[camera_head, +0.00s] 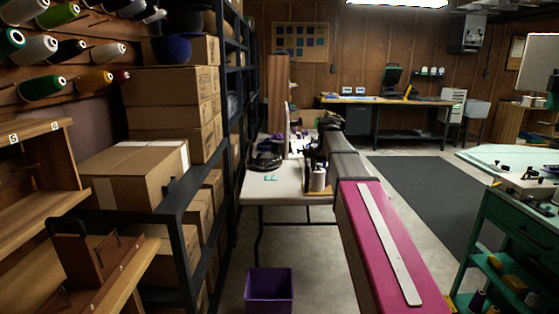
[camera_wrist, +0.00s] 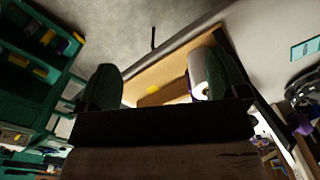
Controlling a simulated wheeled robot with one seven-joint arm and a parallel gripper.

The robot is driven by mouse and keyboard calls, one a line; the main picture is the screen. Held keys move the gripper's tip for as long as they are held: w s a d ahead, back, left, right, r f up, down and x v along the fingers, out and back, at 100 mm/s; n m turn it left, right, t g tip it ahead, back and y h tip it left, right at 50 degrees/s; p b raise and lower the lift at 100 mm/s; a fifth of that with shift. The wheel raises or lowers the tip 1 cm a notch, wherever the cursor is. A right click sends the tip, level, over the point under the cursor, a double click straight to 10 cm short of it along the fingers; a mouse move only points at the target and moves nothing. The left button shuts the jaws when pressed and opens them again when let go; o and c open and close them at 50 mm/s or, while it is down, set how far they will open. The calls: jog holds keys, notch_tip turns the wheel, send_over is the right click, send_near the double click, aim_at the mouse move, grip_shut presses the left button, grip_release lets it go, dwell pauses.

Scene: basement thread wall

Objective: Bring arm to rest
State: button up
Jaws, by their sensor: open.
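My gripper (camera_wrist: 166,74) shows in the wrist view with its two dark green fingers spread apart and nothing gripped between them. A white thread spool (camera_wrist: 198,72) stands close beside the right finger, partly hidden by it; I cannot tell whether they touch. In the head view my arm stretches forward over the white table, and its far end is small and dark there. The white spool (camera_head: 319,180) shows just below that end, upright on a wooden board on the table (camera_head: 285,186).
Shelves with cardboard boxes (camera_head: 130,165) and wall-mounted thread cones (camera_head: 40,88) fill the left. A purple bin (camera_head: 269,290) stands on the floor in front of the table. A green cart (camera_head: 515,235) is at the right. The dark floor mat (camera_head: 425,190) is clear.

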jog(key=s+f+n, duration=0.5)
jog(key=s+f, duration=2.2)
jog(key=f, duration=0.4)
jog(key=shift+s+n, duration=0.3)
jog(key=shift+n, duration=0.1)
